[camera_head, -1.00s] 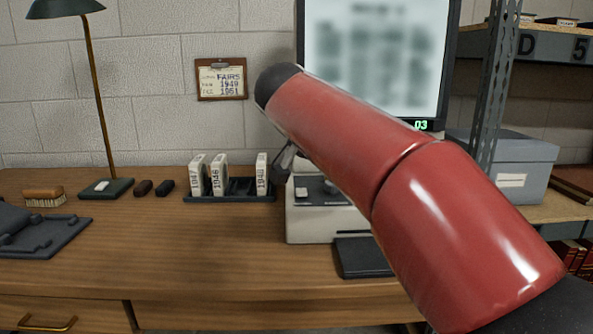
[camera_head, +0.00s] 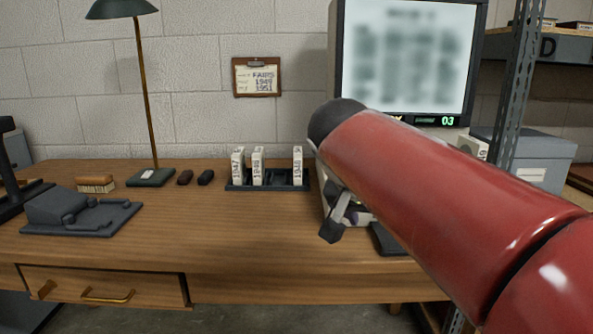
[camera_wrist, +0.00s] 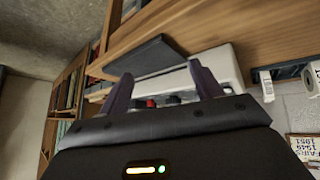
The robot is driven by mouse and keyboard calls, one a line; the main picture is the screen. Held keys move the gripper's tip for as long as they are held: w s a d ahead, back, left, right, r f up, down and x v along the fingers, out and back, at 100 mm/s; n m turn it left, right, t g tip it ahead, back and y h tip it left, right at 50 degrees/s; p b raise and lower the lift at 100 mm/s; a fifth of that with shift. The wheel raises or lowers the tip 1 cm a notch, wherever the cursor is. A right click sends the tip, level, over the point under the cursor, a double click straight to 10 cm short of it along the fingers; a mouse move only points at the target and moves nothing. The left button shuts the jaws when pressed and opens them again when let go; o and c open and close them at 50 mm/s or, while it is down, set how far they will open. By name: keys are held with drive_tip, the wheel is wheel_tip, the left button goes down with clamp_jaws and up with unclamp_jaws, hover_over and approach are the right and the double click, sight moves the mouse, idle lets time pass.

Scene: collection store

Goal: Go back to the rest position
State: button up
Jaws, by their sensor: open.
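My gripper (camera_wrist: 158,88) is open and empty in the wrist view, its two dark fingers apart with the pale reader machine (camera_wrist: 215,62) behind them. In the head view my red arm crosses the right side, and part of my gripper (camera_head: 331,228) shows below the arm's dark end. It is above the desk (camera_head: 230,240), in front of the machine, which the arm mostly hides. No object is between the fingers.
A black rack (camera_head: 268,187) holds 3 white labelled boxes, with free slots between. A lamp (camera_head: 150,177), a brush (camera_head: 95,184) and a dark device (camera_head: 80,212) stand left. The monitor (camera_head: 408,60) and metal shelf post (camera_head: 515,90) are behind the arm. The desk's middle is clear.

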drive_tip(key=s+d+f+n+y, duration=0.2)
drive_tip(key=s+f+n+y, duration=0.2)
drive_tip(key=s+f, duration=1.3)
drive_tip(key=shift+s+d+f+n+y, duration=0.2)
drive_tip(key=shift+s+f+n+y, duration=0.1)
drive_tip(key=shift+f+n, duration=0.3)
idle(0.5)
